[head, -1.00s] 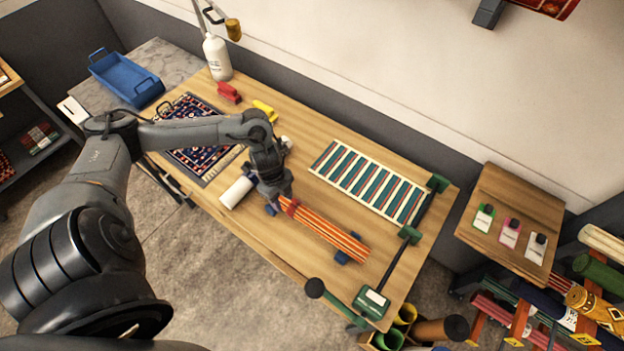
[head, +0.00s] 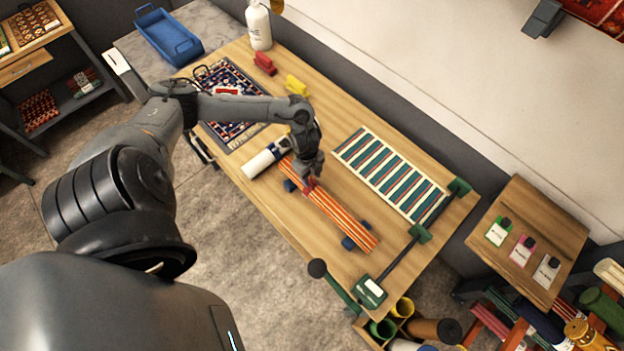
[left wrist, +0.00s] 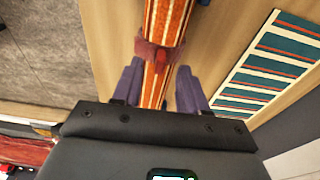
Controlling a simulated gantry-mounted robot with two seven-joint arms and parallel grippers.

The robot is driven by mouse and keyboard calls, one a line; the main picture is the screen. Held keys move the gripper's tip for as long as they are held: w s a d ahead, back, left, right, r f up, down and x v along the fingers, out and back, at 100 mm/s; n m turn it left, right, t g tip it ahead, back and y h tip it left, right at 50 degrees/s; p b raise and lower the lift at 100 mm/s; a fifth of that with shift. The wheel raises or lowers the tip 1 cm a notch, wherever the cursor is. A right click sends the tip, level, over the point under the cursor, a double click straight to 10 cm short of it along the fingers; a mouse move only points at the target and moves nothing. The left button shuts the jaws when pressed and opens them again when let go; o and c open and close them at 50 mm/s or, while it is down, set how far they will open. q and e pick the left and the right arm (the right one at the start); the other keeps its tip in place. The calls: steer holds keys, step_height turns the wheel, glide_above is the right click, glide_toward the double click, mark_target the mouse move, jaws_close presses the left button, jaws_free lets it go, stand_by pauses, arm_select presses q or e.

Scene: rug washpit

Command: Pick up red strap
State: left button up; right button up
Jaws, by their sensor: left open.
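The red strap (head: 309,186) is wrapped around an orange-striped rolled rug (head: 342,218) near its upper-left end. It shows as a dark red band in the left wrist view (left wrist: 155,53). My left gripper (head: 308,178) is over the strap in the head view and partly covers it. In the left wrist view the two fingers (left wrist: 159,86) are apart, one on each side of the roll, with the strap just beyond them. Nothing shows clamped between them. My right gripper is not in view.
The roll lies on blue supports (head: 350,243) on the wooden table (head: 300,240). A white roll (head: 262,162) lies close to its upper-left end. A teal-striped rug (head: 390,175) lies to the right. A patterned rug (head: 232,90), red and yellow clips and a white bottle (head: 258,25) are farther back.

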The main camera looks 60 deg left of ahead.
mark_target(312, 186)
arm_select(q)
steer(key=shift+w+d+f, duration=0.1)
steer(key=shift+d+f, duration=0.1)
steer(key=shift+f, duration=1.1)
jaws_close()
